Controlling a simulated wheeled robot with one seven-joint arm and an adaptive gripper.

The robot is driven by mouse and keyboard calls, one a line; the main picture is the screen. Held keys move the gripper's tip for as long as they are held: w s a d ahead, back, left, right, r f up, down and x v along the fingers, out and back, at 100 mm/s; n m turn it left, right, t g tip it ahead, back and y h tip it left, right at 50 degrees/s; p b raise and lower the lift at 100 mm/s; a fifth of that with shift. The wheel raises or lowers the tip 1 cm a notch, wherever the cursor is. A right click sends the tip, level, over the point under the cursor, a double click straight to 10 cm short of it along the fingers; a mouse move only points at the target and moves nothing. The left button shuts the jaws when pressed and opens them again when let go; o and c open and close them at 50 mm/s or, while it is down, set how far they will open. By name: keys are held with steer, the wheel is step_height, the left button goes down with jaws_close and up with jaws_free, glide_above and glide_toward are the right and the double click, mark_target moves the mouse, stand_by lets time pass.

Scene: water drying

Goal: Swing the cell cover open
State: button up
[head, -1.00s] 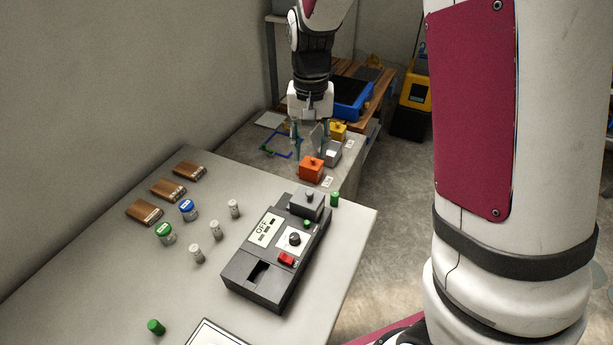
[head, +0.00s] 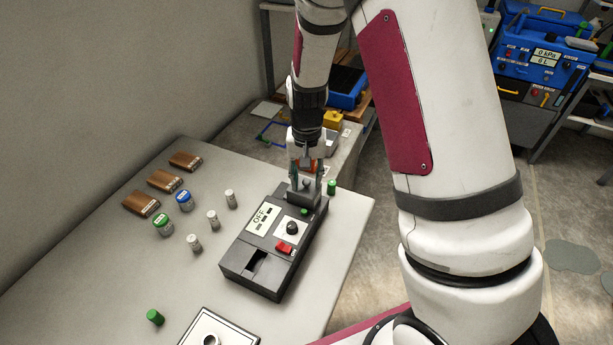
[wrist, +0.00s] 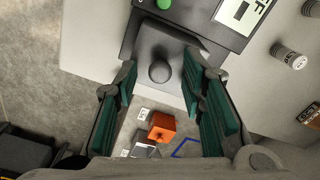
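The dark grey meter (head: 262,268) lies on the table with its display reading OFF. The cell cover (head: 304,199), a grey block with a round knob on top, sits at the meter's far end and looks closed. My gripper (head: 306,183) points down just over the cover. In the wrist view the cover's knob (wrist: 160,72) shows between the two spread green-padded fingers of my gripper (wrist: 167,85), with a gap on each side. The fingers are open and hold nothing. Whether a fingertip touches the cover cannot be told.
An orange block (wrist: 162,126) is on the lower surface beyond the table. The table's left front is mostly clear.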

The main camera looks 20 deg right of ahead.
jaws_close()
steer(key=shift+w+a, duration=0.1)
